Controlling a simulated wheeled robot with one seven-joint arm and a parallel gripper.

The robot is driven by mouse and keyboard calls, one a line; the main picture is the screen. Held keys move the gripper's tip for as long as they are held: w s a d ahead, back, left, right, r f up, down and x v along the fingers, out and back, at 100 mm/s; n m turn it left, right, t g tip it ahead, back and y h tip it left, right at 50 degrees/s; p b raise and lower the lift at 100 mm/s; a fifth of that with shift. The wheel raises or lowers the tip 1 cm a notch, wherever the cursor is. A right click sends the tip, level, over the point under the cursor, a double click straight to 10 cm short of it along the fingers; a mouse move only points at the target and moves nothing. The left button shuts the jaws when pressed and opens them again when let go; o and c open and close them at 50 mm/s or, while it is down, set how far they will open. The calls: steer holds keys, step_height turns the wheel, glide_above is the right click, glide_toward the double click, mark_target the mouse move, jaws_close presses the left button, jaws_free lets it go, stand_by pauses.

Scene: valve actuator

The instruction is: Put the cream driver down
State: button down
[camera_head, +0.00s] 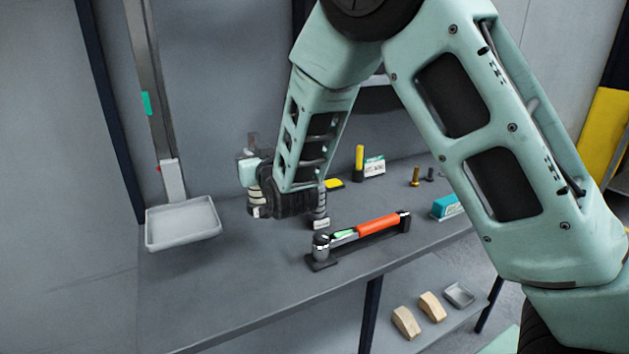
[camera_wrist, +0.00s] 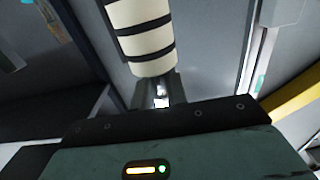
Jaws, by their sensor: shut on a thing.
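The cream driver (camera_wrist: 140,28) shows in the wrist view as a thick cream handle with black bands, cut off by the top edge. My gripper (camera_wrist: 162,92) is shut on it, with its dark fingers just below the handle's near end. In the head view my wrist and gripper are over the left-middle part of the grey bench (camera_head: 210,290), partly hidden by my own arm. The driver is hard to pick out there. Whether it touches the bench or a support cannot be told.
A torque wrench with an orange grip (camera_head: 378,225) lies on a dark stand in front of my gripper. A grey tray (camera_head: 183,223) stands at the left. A yellow-handled tool (camera_head: 359,158), brass bolt (camera_head: 415,177) and teal block (camera_head: 446,206) are behind and right. The bench's front left is clear.

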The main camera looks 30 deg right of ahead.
mark_target(262, 197)
steer(key=shift+f+p, duration=0.85)
steer(key=shift+f, duration=4.1)
steer(key=c, duration=1.4)
jaws_free()
steer(key=shift+f, duration=0.15)
steer(key=shift+s, duration=0.15)
steer(key=s+b, duration=0.3)
steer(key=s, duration=0.8)
steer(key=s+a+f+n+g+y, duration=0.2)
steer(key=s+a+n+g+y, duration=0.15)
steer(key=s+a+g, duration=0.75)
steer(key=s+d+r+n+g+h, duration=0.1)
steer(key=s+d+r+n+g, duration=0.1)
steer(key=s, duration=0.8)
steer(key=s+d+r+n+g+h, duration=0.1)
steer(key=s+g, duration=0.4)
steer(key=s, duration=0.5)
steer(key=shift+s+d+r+n+h, duration=0.15)
steer(key=shift+d+r+n+h, duration=0.3)
steer(key=shift+d, duration=0.45)
